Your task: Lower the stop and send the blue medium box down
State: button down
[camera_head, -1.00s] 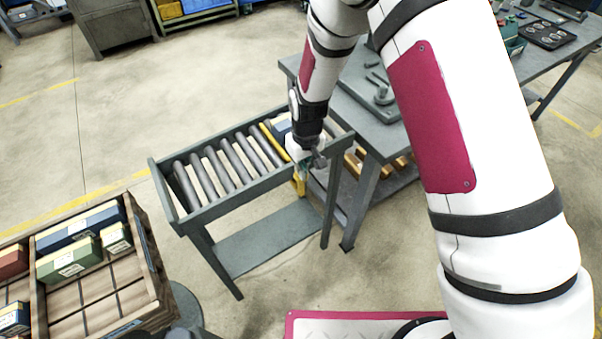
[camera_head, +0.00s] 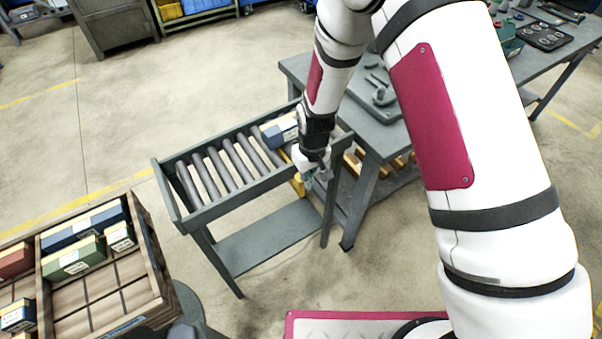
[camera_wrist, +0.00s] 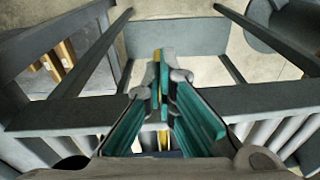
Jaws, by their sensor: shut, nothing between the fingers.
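The blue medium box (camera_head: 280,130), blue with a pale label, lies on the roller conveyor (camera_head: 228,160) near its right end, just behind my gripper. The yellow stop (camera_head: 298,184) shows at the conveyor's near side below the rail; its bar is no longer seen standing above the rollers, and part of it is hidden by my gripper. My gripper (camera_head: 316,174) is shut and empty at the near rail, beside the stop. In the wrist view my gripper (camera_wrist: 160,82) has its teal fingers together over the rail, with a bit of yellow showing between and below them.
A wooden crate (camera_head: 153,262) with several boxes in its compartments stands at lower left. A grey workbench (camera_head: 365,125) stands right behind the conveyor's right end. The rollers left of the blue box are clear.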

notch_tip(320, 180, up, 12)
jog(key=s, duration=0.1)
jog(key=shift+d, duration=0.3)
dwell(0.6)
jog(key=s+d+r+m+t, duration=0.1)
jog(key=s+d+r, duration=0.3)
jog(key=r, duration=0.5)
jog(key=s+d+r+m+t, duration=0.1)
jog(key=s+d+r, duration=0.1)
jog(key=d+r, duration=0.5)
jog(key=s+d+r+m+t, duration=0.1)
jog(key=s+d+r+m, duration=0.1)
jog(key=s+r, duration=0.3)
jog(key=s+d+r+m+t, duration=0.1)
jog(key=s+d+r, duration=0.4)
jog(key=s, duration=0.6)
jog(key=shift+s+d+r+m+t+h, duration=0.15)
jog(key=shift+s+r+m+t+h, duration=0.25)
jog(key=shift+r, duration=0.4)
